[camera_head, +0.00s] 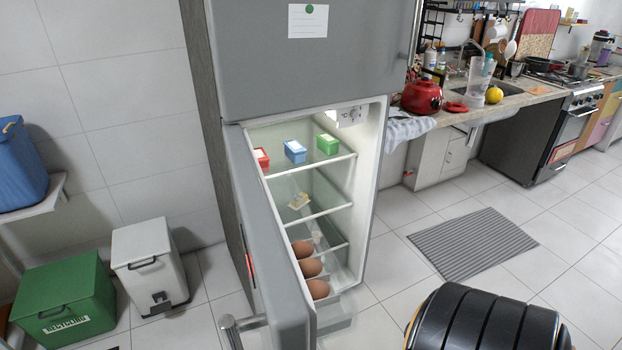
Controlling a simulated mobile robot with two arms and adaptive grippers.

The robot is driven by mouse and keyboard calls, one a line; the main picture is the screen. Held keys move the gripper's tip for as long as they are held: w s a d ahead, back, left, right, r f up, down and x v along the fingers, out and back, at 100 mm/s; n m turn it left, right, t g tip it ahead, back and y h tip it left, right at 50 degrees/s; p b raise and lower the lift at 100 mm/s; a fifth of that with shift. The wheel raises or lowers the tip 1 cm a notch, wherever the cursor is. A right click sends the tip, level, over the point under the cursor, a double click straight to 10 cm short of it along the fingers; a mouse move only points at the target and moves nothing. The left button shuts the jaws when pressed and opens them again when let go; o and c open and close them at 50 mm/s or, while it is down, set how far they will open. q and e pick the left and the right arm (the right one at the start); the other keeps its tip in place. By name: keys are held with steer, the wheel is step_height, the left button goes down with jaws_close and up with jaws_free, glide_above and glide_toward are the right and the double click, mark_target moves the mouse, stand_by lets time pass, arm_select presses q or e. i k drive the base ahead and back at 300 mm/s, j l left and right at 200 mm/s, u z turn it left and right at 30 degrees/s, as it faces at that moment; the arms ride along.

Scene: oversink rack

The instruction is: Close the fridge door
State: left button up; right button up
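The fridge's lower door (273,235) stands open, swung out toward me on its left side, and I see it nearly edge-on. A silver bar handle (240,322) shows on its outer side near the bottom of the picture. The lit fridge compartment (372,190) is exposed to the right of the door. The upper grey door (310,65) is shut. Neither of my grippers is in view, so no gripper is seen touching the door. The lower end of the door is cut off by the picture edge.
Inside are small red, blue (295,151) and green boxes and several brown eggs (311,267). A green recycling bin (65,300) and a white bin (150,265) stand left. A counter (460,115) and grey mat (473,244) are right. A black banded part, probably mine, fills the lower right.

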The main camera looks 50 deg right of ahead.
mark_target(286, 317)
steer(key=i+j+z, duration=0.15)
steer(key=z, duration=0.3)
steer(key=i+j+z, duration=0.1)
steer(key=j+z, duration=0.2)
steer(key=z, duration=0.15)
steer(key=j+z, duration=0.25)
steer(key=z, duration=0.2)
steer(key=j+z, duration=0.3)
steer(key=z, duration=0.15)
steer(key=i, duration=0.05)
